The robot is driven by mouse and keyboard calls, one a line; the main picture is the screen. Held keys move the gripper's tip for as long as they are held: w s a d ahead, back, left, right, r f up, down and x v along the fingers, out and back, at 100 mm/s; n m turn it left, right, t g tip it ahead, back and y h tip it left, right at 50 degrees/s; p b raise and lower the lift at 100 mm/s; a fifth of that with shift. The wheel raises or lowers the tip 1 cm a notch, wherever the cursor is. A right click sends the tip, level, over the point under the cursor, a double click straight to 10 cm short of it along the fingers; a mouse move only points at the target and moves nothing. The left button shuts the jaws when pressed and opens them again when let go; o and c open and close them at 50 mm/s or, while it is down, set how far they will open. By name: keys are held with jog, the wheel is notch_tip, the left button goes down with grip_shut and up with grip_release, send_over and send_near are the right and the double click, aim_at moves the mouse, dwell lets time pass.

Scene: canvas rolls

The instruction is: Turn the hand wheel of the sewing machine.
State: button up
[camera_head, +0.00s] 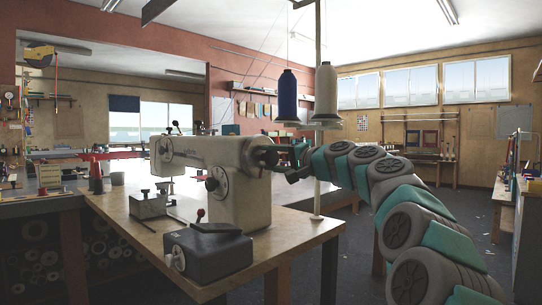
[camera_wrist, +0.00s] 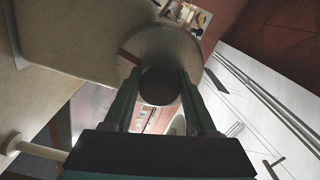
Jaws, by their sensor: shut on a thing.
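The cream sewing machine (camera_head: 235,185) stands on a wooden table in the head view. Its hand wheel (camera_head: 252,158) is at the right end of its upper arm, partly hidden by my gripper (camera_head: 275,160). The machine's cream body (camera_wrist: 70,30) fills the upper left of the wrist view.
A dark grey box (camera_head: 208,252) sits at the table's (camera_head: 290,238) front edge. A blue thread cone (camera_head: 287,95) and a white one (camera_head: 326,92) are on a stand behind my arm. A small metal fixture (camera_head: 150,204) is left of the machine. Open floor lies to the right.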

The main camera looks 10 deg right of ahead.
jog(key=shift+d, duration=0.1)
jog(key=o, duration=1.3)
jog(key=shift+o, duration=0.2)
jog(key=b+v, duration=0.1)
jog(key=v, duration=0.6)
jog(key=shift+s+d, duration=0.25)
jog(key=shift+s, duration=0.05)
